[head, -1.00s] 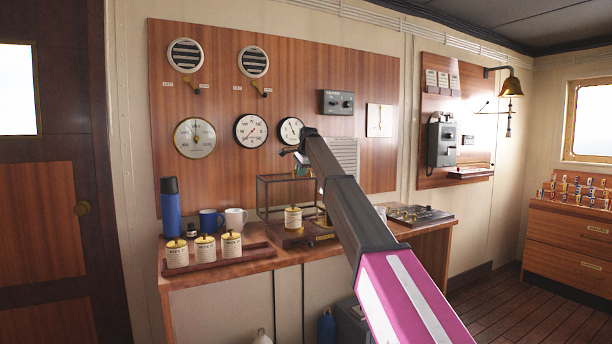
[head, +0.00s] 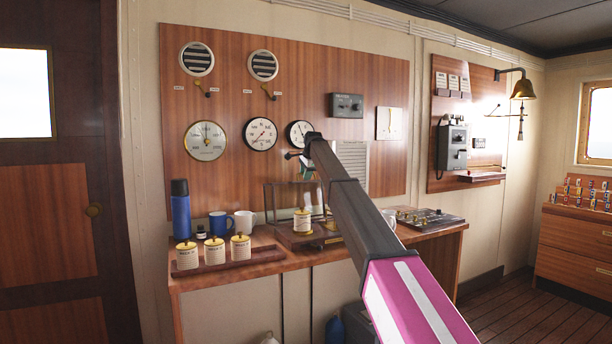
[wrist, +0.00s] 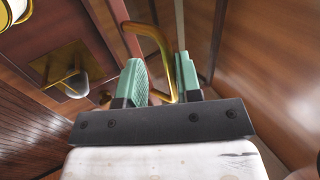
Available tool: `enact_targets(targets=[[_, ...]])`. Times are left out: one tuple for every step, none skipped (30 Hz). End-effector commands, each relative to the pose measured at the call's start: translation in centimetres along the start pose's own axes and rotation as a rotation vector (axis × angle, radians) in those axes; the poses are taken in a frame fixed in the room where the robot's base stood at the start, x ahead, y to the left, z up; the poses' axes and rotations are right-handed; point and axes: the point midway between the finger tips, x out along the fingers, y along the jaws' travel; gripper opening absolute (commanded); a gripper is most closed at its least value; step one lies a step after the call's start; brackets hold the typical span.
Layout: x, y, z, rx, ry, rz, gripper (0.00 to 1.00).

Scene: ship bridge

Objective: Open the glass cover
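The glass cover (head: 284,204) is a clear box with a thin dark frame on the wooden desk, partly behind my arm in the head view. It looks tilted, but glare blurs its outline. A brass loop handle (wrist: 152,36) shows in the wrist view. It passes between the two green finger pads of my gripper (wrist: 160,82). A gap shows between the pads, and firm contact on the handle is not visible. In the head view my gripper (head: 305,170) is at the cover's top, mostly hidden by my arm.
A labelled jar (head: 302,221) stands at the cover's wooden base (head: 291,237). Several more jars stand in a rack (head: 262,257) at left, near a blue flask (head: 181,212) and mugs (head: 244,222). A control panel (head: 430,220) lies at right. The gauge wall (head: 230,110) is behind.

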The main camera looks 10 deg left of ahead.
Motion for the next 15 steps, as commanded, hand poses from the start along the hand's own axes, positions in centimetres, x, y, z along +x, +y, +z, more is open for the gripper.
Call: enact_targets(targets=[[0.0, 0.0, 0.0, 0.001, 0.0, 0.0, 0.32], [0.0, 0.0, 0.0, 0.001, 0.0, 0.0, 0.32], [0.0, 0.0, 0.0, 0.002, 0.001, 0.0, 0.32], [0.0, 0.0, 0.0, 0.002, 0.001, 0.0, 0.32], [0.0, 0.0, 0.0, 0.003, 0.001, 0.0, 0.32], [0.0, 0.0, 0.0, 0.003, 0.001, 0.0, 0.32], [0.0, 0.0, -0.1, 0.003, 0.001, 0.0, 0.32], [-0.1, 0.0, -0.1, 0.004, 0.001, 0.0, 0.32], [-0.1, 0.0, -0.1, 0.004, 0.001, -0.001, 0.32], [-0.2, 0.0, -0.1, 0.004, 0.001, -0.001, 0.32], [-0.3, 0.0, -0.1, 0.004, 0.002, -0.001, 0.32], [-0.5, 0.0, -0.1, 0.004, 0.002, -0.001, 0.32], [-0.7, 0.0, -0.1, 0.004, 0.002, -0.001, 0.32], [-1.0, 0.0, -0.1, 0.004, 0.002, -0.001, 0.32], [-1.4, 0.0, -0.1, 0.004, 0.002, -0.001, 0.32]])
